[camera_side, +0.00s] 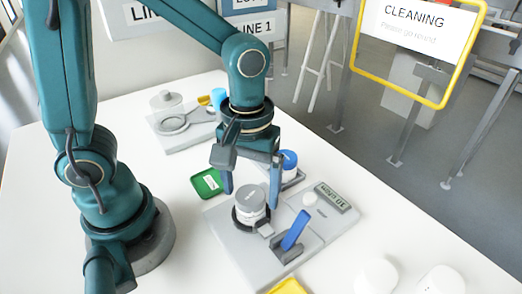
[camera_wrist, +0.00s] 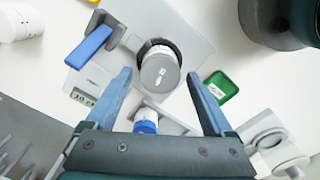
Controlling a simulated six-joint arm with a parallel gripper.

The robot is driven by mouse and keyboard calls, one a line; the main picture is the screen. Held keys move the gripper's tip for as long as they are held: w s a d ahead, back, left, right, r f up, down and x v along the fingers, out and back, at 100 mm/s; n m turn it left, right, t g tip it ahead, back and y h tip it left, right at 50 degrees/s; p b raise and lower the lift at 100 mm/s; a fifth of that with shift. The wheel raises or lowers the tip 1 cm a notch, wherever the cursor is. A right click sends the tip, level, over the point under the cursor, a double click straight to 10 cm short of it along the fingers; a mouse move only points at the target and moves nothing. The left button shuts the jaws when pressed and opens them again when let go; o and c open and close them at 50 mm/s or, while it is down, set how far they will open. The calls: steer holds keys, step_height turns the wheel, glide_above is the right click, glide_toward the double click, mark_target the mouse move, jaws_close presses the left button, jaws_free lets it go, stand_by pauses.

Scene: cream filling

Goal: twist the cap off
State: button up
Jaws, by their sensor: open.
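A white jar (camera_side: 250,215) with a round grey cap (camera_side: 251,194) stands upright inside a dark clamp ring on a grey base plate (camera_side: 262,262). The cap (camera_wrist: 160,74) also shows from above in the wrist view, with the ring around the jar. My gripper (camera_side: 251,193) is open and points down over the jar, one finger on each side. In the wrist view my gripper (camera_wrist: 159,75) has its fingertips either side of the cap with gaps between. I cannot tell the exact fingertip height against the cap. A blue lever (camera_side: 295,230) stands beside the ring.
A digital display (camera_side: 333,197) is at the plate's right. A blue-capped container (camera_side: 289,160) stands behind the jar. A green tray (camera_side: 207,183) lies to the left. A grey fixture (camera_side: 180,135) is at the back. White jars (camera_side: 375,275) and a yellow item (camera_side: 287,287) are in front.

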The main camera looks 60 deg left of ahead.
steer(key=m, duration=0.3)
steer(key=shift+m, duration=0.3)
steer(key=c, duration=1.2)
steer(key=shift+r, duration=0.1)
steer(key=shift+r, duration=0.1)
jaws_close()
steer(key=shift+f, duration=0.2)
